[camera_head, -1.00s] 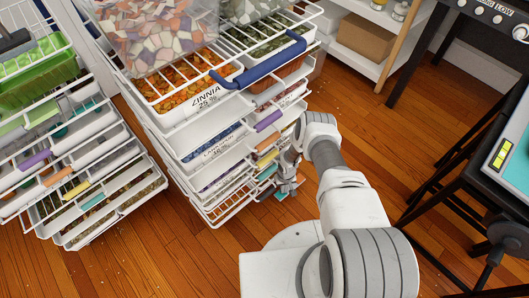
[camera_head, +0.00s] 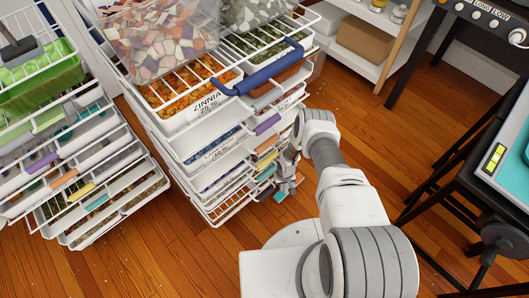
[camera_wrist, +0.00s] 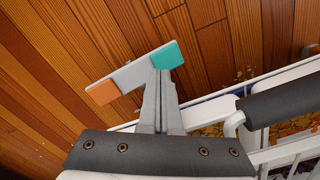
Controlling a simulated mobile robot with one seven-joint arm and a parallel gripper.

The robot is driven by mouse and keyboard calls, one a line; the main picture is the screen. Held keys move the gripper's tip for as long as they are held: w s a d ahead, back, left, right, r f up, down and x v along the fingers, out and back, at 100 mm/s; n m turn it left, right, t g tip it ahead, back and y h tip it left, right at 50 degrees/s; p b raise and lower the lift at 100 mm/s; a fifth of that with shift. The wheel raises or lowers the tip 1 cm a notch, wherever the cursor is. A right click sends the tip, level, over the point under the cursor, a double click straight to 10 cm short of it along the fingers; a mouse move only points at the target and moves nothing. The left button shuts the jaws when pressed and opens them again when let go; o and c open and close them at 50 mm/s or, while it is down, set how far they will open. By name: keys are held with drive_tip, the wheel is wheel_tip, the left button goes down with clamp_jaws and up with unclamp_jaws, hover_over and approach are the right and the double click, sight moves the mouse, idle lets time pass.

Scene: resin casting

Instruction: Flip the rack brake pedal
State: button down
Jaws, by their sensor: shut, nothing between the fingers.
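The rack brake pedal (camera_wrist: 130,75) is a light grey bar with an orange pad at one end and a teal pad at the other. It shows in the wrist view above the wooden floor, beside the rack's lower edge. My gripper (camera_wrist: 160,72) is shut and empty, with its fingertips at the pedal's teal side; I cannot tell whether they press on it. In the head view my gripper (camera_head: 286,186) is low at the right front corner of the middle rack (camera_head: 213,210), and the small pedal is partly hidden there.
The rack holds several labelled drawers and has a blue handle (camera_head: 262,73). Another drawer rack (camera_head: 85,238) stands at left. A black-legged table (camera_head: 497,190) stands at right, with a white shelf (camera_head: 345,55) behind. Wooden floor (camera_head: 390,135) is open between rack and table.

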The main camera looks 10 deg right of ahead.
wheel_tip(320, 180, up, 4)
drive_tip(key=shift+d+f+p, duration=0.15)
drive_tip(key=shift+f+p, duration=0.05)
drive_tip(key=shift+p, duration=0.85)
